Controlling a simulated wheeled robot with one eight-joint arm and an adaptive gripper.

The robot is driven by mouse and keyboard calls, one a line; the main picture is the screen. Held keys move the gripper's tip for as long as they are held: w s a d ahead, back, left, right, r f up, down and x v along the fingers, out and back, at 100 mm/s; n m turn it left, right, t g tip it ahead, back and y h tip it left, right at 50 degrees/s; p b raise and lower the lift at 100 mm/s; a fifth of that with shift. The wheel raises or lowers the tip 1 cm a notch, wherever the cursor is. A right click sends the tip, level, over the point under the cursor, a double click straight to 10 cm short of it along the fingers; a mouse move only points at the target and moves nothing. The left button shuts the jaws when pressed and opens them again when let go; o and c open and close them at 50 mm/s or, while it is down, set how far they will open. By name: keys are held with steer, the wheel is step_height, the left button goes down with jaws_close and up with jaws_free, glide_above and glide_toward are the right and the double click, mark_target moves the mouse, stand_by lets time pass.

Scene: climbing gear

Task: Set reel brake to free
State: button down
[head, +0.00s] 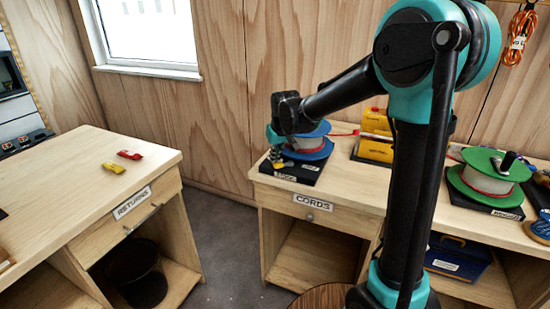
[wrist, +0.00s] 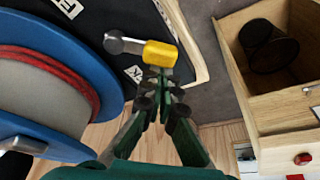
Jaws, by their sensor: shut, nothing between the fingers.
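The blue reel (head: 308,143) stands on a black base (head: 303,171) on the cords bench, with red cord wound on it. In the wrist view the blue reel (wrist: 62,62) fills the left side. The brake lever, a yellow grip with a grey ball-ended metal rod (wrist: 158,54), lies over the black base just ahead of my fingertips. A white label starting with F (wrist: 66,5) is at the top, and another (wrist: 135,74) is partly hidden near the lever. My gripper (wrist: 159,84) is shut and empty, its tips at the yellow grip; contact is unclear. My gripper (head: 277,155) also shows beside the reel in the head view.
The returns desk (head: 70,190) at left holds a red and a yellow item. My arm crosses the middle. Floor lies between the desks.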

mark_target(277, 166)
steer(key=s+n, duration=0.1)
steer(key=n, duration=0.1)
steer(key=s+n+g+y, duration=0.1)
steer(key=n, duration=0.1)
steer(key=shift+d, duration=0.4)
steer(key=n, duration=0.1)
steer(key=s+n, duration=0.1)
steer(key=n, duration=0.1)
steer(key=shift+s+d+g+y, duration=0.1)
steer(key=shift+d+g+y, duration=0.2)
steer(key=shift+d, duration=0.1)
steer(key=n, duration=0.1)
steer(key=s+d+n+g, duration=0.1)
steer(key=n, duration=0.1)
steer(key=shift+d+n, duration=0.2)
steer(key=shift+n, duration=0.1)
steer(key=d+n, duration=0.1)
steer(key=n, duration=0.1)
steer(key=n+g, duration=0.1)
steer(key=n, duration=0.1)
steer(key=shift+s+d, duration=0.4)
steer(key=shift+w, duration=0.15)
steer(key=shift+w+a, duration=0.1)
steer(key=shift+w, duration=0.55)
